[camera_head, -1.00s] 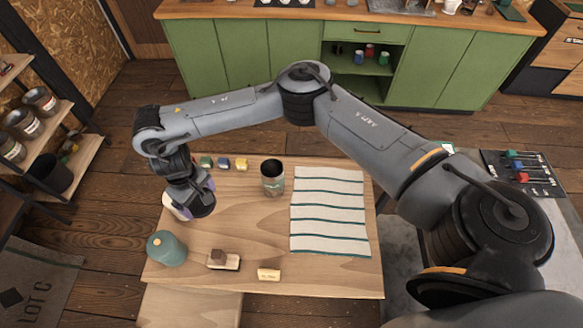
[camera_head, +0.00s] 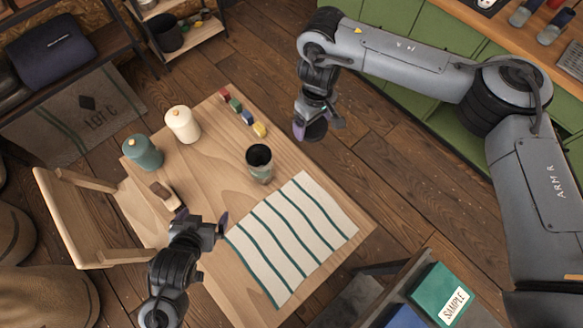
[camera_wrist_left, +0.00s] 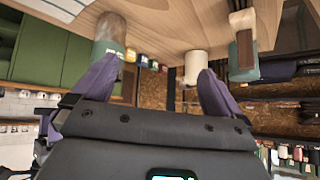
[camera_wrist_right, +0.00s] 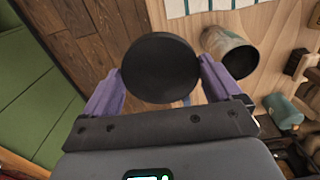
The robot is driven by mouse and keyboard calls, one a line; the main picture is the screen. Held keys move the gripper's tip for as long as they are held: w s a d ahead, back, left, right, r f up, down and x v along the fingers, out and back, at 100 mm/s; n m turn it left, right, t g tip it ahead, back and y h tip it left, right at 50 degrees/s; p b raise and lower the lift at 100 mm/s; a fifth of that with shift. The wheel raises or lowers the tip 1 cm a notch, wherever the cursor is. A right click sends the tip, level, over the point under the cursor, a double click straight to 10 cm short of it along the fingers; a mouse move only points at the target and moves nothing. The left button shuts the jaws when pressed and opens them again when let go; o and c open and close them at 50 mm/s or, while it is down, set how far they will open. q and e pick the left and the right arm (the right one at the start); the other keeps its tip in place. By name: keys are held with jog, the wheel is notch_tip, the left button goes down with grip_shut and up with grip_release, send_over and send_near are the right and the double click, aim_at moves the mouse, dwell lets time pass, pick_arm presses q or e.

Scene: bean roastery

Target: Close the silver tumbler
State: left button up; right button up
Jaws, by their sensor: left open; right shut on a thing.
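The silver tumbler (camera_head: 260,170) stands upright on the wooden table with its dark mouth uncovered; it has a greenish band with a label. It also shows in the right wrist view (camera_wrist_right: 228,55) and left wrist view (camera_wrist_left: 110,35). My right gripper (camera_head: 317,127) is shut on a round black lid (camera_wrist_right: 160,68), beyond the table's edge to the upper right of the tumbler and apart from it. My left gripper (camera_head: 203,219) is open and empty, above the table's front, lower left of the tumbler.
Several small coloured blocks (camera_head: 241,113) line the back edge. A chair (camera_head: 85,215) stands at the left.

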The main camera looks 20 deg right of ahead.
pick_arm(q)
jog(key=w+d+f+m+g+h+b, duration=0.1)
jog(key=w+d+m+h+b, duration=0.4)
jog(key=w+h+b, duration=0.2)
jog(key=w+d+f+m+g+h+b, duration=0.1)
jog(key=w+d+m+g+h+b, duration=0.1)
jog(key=w+d+m+h+b, duration=0.3)
jog(key=w+m+h+b, duration=0.1)
jog(key=w+h+b, duration=0.1)
jog(key=h+b, duration=0.1)
jog(key=shift+w+d+g+h, duration=0.2)
jog(key=shift+g+h, duration=0.1)
pick_arm(e)
jog(key=a+f+n, duration=0.1)
jog(key=a+n, duration=1.4)
jog(key=n, duration=0.4)
jog(key=shift+a+f+n, duration=0.25)
jog(key=shift+a+n, duration=0.1)
jog(key=shift+n, duration=0.05)
jog(key=shift+w, duration=0.1)
